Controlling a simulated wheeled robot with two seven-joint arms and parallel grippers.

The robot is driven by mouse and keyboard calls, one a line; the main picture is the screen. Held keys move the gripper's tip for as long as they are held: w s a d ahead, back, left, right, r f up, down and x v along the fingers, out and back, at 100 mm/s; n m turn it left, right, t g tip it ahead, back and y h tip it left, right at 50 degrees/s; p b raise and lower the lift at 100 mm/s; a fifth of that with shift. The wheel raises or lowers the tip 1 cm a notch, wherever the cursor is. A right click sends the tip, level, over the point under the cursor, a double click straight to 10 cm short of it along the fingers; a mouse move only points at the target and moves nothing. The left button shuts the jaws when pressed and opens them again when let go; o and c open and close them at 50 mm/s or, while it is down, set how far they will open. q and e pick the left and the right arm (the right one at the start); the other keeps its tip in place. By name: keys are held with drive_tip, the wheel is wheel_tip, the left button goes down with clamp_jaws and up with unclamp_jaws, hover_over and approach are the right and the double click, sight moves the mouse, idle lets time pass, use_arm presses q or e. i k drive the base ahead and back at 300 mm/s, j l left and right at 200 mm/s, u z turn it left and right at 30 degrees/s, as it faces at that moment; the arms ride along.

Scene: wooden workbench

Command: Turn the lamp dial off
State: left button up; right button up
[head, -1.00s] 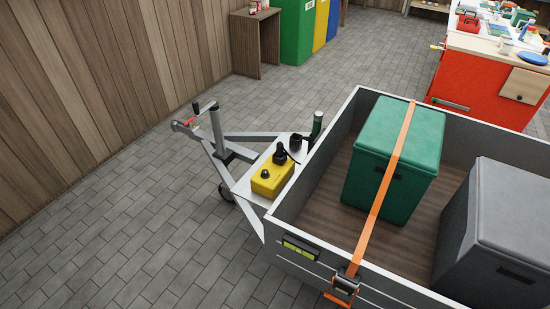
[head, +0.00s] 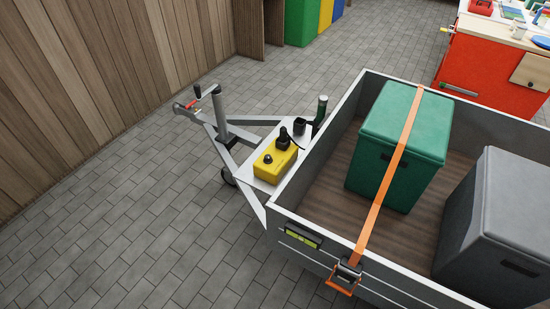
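A yellow box (head: 273,164) sits on the trailer's drawbar plate, in the middle of the head view. A small black round knob (head: 267,158) is on its top; I cannot tell whether this is the lamp dial or how it is set. A black fitting (head: 284,139) stands at the box's far end. No lit lamp can be made out. Neither of my grippers is in view.
A grey trailer (head: 290,202) holds a green box (head: 408,135) under an orange strap (head: 385,185) and a grey box (head: 497,225). A red workbench (head: 487,70) stands at the back right. Paved floor (head: 130,235) is clear to the left.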

sight(267, 160)
drive_tip(key=i+j+z, duration=0.25)
drive_tip(key=i+j, duration=0.2)
drive_tip(key=j, duration=0.3)
drive_tip(key=i+j+z, duration=0.15)
drive_tip(key=j, duration=0.25)
drive_tip(key=i+j+z, duration=0.1)
drive_tip(key=i+j, duration=0.2)
drive_tip(key=j, duration=0.1)
